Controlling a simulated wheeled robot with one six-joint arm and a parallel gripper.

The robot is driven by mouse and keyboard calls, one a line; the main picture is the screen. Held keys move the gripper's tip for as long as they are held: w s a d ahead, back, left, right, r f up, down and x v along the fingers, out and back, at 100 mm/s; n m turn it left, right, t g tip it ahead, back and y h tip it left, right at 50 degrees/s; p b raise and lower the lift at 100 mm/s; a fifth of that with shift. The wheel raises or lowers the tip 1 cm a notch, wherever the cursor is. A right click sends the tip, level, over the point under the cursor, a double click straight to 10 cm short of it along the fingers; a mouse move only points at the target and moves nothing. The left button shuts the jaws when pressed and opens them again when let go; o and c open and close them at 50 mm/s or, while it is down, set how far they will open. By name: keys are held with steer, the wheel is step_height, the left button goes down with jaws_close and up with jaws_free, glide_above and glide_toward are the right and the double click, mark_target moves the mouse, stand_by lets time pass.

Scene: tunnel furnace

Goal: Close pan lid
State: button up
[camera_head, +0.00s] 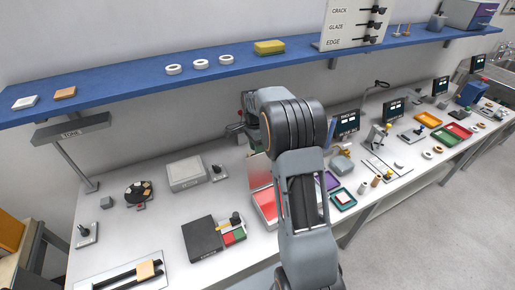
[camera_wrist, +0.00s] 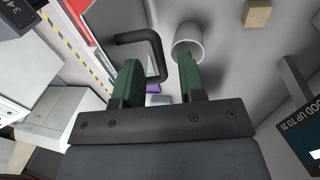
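In the head view a shallow red open box (camera_head: 265,204) sits on the bench, with a pale reddish panel (camera_head: 259,171) upright behind it. My arm covers part of both. I cannot tell for sure whether these are the pan and its lid. In the wrist view my gripper (camera_wrist: 157,80) has its two green fingers apart, with a gap between them. A black U-shaped handle (camera_wrist: 155,42) on a grey panel (camera_wrist: 110,15) is just ahead of the left finger. Its right leg reaches towards the gap; contact is unclear. My fingertips are hidden in the head view.
In the wrist view a pale cylinder (camera_wrist: 188,42) is just beyond the right finger, and a tan block (camera_wrist: 257,14) is further right. A blue shelf (camera_head: 130,84) runs above the bench. A black box (camera_head: 202,237) and a light grey box (camera_head: 185,173) stand left of my arm.

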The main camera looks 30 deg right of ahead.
steer(key=shift+f, duration=0.3)
jaws_close()
stand_by(0.3)
